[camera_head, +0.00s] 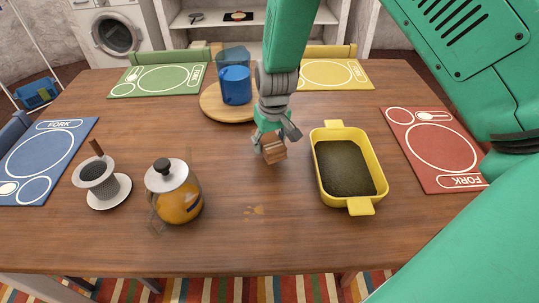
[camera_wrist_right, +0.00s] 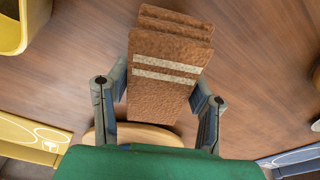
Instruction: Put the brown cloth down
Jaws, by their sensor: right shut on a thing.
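A brown folded cloth (camera_wrist_right: 172,62) with two pale stripes is held between the fingers of my right gripper (camera_wrist_right: 158,105) in the right wrist view. In the head view my right gripper (camera_head: 274,138) points down over the middle of the wooden table (camera_head: 235,245), and the cloth (camera_head: 275,152) shows as a small brown block at its fingertips. The cloth is above or close to the table top; I cannot tell whether it touches. My left gripper is not in view.
A yellow baking dish (camera_head: 378,175) stands just right of the gripper. A round wooden board (camera_head: 212,105) with blue cups (camera_head: 236,86) is behind left.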

